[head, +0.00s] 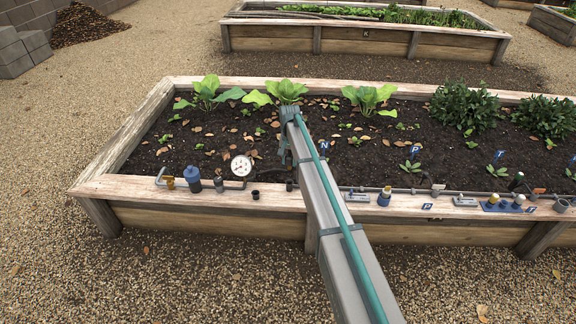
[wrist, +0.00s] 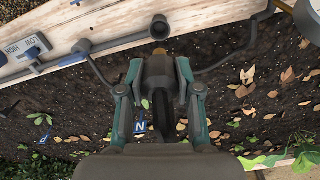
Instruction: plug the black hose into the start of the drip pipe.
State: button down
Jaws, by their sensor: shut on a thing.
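In the wrist view my gripper (wrist: 159,92) is shut on a dark, rounded piece that looks like the end of the black hose (wrist: 160,70). A small brass-coloured tip shows at its far end, and a black length (wrist: 162,115) runs back between the fingers. A dark round open socket (wrist: 160,27) lies just beyond the tip, at the wooden rim, with a gap apparent. I cannot tell whether it is the pipe's start. The grey drip pipe (wrist: 48,67) runs off to the left. In the head view my arm mostly hides my gripper (head: 289,160); the drip pipe (head: 375,189) runs right along the bed.
Leafy plants (head: 287,91) stand behind.

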aim_at(289, 169)
jog(key=shift+s+f+b, duration=0.1)
jog(key=shift+f+b, duration=1.55)
jog(key=shift+f, duration=1.2)
jog(key=shift+p, duration=0.65)
jog(key=shift+f+b, duration=0.4)
jog(key=shift+f, duration=1.85)
jog(key=c, duration=0.7)
grip_release()
jog(key=shift+o, duration=0.2)
jog(key=o, duration=0.4)
jog(key=shift+r, duration=0.1)
